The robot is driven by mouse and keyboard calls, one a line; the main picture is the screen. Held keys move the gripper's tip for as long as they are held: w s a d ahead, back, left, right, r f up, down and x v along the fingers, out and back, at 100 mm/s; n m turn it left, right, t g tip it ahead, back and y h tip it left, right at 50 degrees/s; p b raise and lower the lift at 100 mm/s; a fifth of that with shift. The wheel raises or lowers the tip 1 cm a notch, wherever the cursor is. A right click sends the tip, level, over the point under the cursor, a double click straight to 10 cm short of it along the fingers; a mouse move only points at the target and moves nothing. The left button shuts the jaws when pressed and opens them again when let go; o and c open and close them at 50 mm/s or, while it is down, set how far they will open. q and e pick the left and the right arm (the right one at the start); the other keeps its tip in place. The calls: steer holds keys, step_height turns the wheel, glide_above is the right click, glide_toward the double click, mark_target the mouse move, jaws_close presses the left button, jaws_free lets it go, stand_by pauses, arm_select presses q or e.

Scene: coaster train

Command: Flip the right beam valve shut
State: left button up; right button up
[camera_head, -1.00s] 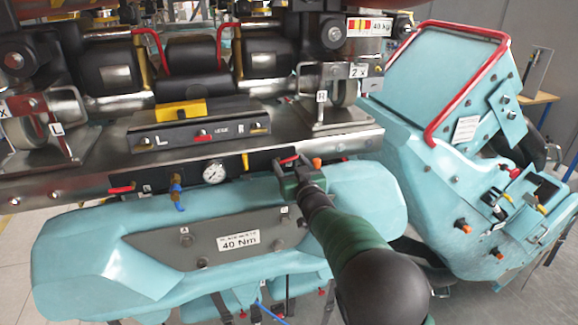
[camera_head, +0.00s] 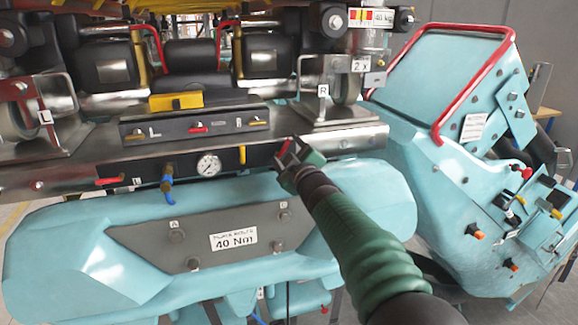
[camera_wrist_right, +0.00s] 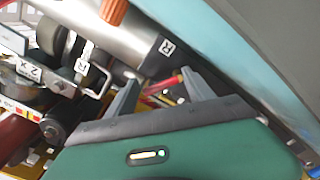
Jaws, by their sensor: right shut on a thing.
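The right beam valve is a small red lever at the right end of the dark strip under the metal beam (camera_head: 130,155). My right gripper (camera_head: 288,152) is at this lever, its arm reaching up from the lower right. In the right wrist view the red lever (camera_wrist_right: 163,84) lies between the two grey fingers of the gripper (camera_wrist_right: 168,90), which are shut on it. The gripper hides most of the valve in the head view, so its exact angle is hard to tell. My left gripper is not in view.
Along the strip are a left red lever (camera_head: 110,181), a blue valve (camera_head: 167,182), a round gauge (camera_head: 209,164) and a yellow handle (camera_head: 243,155). A teal cover (camera_head: 130,255) lies just below. A teal seat with a red bar (camera_head: 470,85) stands at the right.

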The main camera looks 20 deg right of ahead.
steer(key=n+b, duration=0.1)
steer(key=n, duration=0.1)
steer(key=a+n+b, duration=0.1)
steer(key=n+b, duration=0.1)
steer(key=shift+n, duration=0.3)
steer(key=shift+a+r+n+b, duration=0.2)
steer(key=shift+n+b, duration=0.6)
steer(key=shift+n, duration=0.3)
steer(key=shift+a+n+b, duration=0.15)
steer(key=shift+n+b, duration=0.2)
steer(key=shift+n, duration=0.55)
steer(key=o, duration=1.2)
steer(key=shift+s+a, duration=0.1)
steer(key=shift+o, duration=0.8)
steer(key=shift+a, duration=0.15)
steer(key=shift+r, duration=0.1)
